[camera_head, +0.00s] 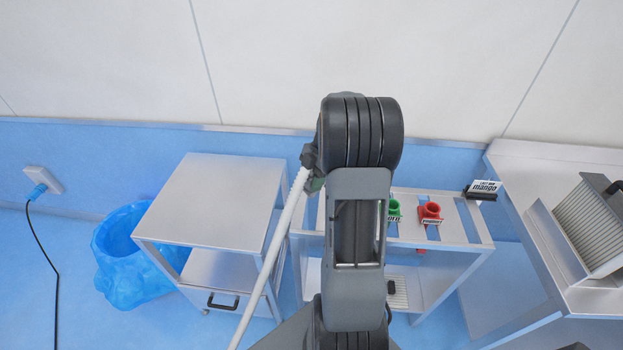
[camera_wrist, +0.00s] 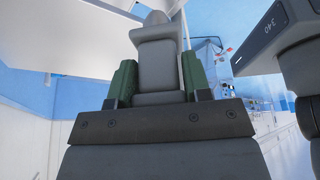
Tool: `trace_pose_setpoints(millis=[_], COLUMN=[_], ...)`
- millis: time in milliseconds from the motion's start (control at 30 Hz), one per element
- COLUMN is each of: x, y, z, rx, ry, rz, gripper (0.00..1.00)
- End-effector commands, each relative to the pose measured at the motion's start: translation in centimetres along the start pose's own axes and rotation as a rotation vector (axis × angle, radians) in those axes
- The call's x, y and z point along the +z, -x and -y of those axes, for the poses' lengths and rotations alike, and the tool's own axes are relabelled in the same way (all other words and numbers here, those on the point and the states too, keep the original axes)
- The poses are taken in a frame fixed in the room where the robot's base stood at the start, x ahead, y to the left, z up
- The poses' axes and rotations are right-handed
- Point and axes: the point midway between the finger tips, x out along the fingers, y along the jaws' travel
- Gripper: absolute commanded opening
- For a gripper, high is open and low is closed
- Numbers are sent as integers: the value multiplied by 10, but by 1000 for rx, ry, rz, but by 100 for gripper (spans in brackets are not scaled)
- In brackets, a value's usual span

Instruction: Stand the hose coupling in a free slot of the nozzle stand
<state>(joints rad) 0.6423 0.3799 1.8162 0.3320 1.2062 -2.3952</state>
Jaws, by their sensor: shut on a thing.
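My gripper (camera_wrist: 158,75) shows in the wrist view with two green fingers closed on a grey stepped piece, which looks like the hose coupling (camera_wrist: 157,50). In the head view my gripper is mostly hidden behind my arm. A white hose slants down to the left from a dark piece beside my arm. The nozzle stand (camera_head: 452,224) is a metal bench with slots cut in its top. A green nozzle (camera_head: 393,211) and a red nozzle (camera_head: 430,212) stand in it, with labels. A slot at the right looks empty. My arm hides the stand's middle-left.
A metal cabinet (camera_head: 213,186) stands left of the stand, with a blue-lined bin (camera_head: 118,262) beside it. A metal counter (camera_head: 530,165) is at the far right. The wall rises behind.

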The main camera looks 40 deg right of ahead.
Motion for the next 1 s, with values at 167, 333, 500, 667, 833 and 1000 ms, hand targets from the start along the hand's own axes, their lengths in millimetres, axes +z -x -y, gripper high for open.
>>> trace_pose_setpoints(millis=[167, 333, 500, 667, 833, 1000], x=[0, -1, -2, 2, 6, 11], y=[0, 1, 1, -7, -17, -29], z=[0, 0, 0, 0, 0, 0], rx=[1, 2, 5, 4, 4, 4], ry=[-1, 0, 1, 1, 1, 1], rz=[1, 1, 1, 0, 0, 0], gripper=[31, 31, 31, 31, 31, 31])
